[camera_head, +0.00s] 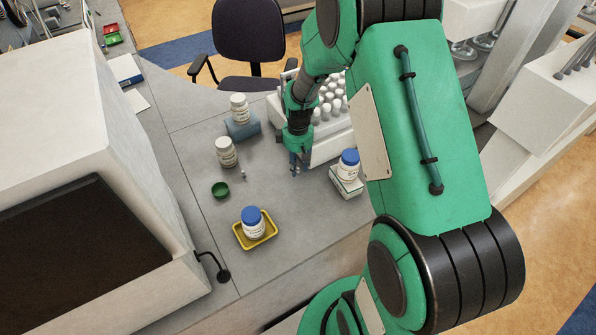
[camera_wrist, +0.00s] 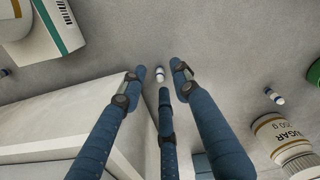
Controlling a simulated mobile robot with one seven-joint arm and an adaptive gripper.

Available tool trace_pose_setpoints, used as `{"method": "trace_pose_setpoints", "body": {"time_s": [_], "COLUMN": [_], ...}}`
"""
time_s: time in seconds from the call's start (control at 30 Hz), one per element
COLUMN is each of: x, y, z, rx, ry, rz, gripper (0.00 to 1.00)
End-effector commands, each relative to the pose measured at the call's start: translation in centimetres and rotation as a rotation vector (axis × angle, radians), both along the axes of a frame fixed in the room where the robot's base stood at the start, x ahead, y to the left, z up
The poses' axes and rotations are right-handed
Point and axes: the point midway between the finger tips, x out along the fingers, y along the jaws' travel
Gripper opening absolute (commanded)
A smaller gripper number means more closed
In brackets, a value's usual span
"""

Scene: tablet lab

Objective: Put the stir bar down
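My gripper (camera_head: 295,168) is pointing down over the bench in the head view, just left of the white rack. In the wrist view its three blue fingers (camera_wrist: 160,80) are spread, with gaps between the tips. A small pale bar with a dark band, likely the stir bar (camera_wrist: 160,74), shows between the fingertips. It looks to lie on the grey bench top; no finger clearly touches it. Similar small bars lie apart at the right (camera_wrist: 274,96) and left edge (camera_wrist: 5,72) of the wrist view. One small bar (camera_head: 243,174) shows near the jars.
A white rack (camera_head: 326,152) of capped vials stands close beside my gripper. A blue-capped jar on a box (camera_head: 346,182) is right. A sugar jar (camera_wrist: 285,138), green lid (camera_head: 220,189) and yellow tray (camera_head: 241,238) are left. Bare bench lies between.

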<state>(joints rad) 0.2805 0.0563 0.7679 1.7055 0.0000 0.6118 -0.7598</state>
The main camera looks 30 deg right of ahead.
Motion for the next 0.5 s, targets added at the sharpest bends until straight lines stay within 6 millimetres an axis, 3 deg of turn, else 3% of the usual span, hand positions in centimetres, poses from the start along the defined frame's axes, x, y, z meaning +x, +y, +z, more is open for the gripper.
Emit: {"method": "trace_pose_setpoints", "body": {"time_s": [0.1,0.27,0.5], "x": [0.00,-0.01,0.00], "y": [0.00,0.00,0.00], "z": [0.00,0.01,0.01], "rx": [0.000,0.000,0.000], "ry": [0.000,0.000,0.000], "rz": [0.000,0.000,0.000], "gripper": [0.30,0.01,0.00]}}
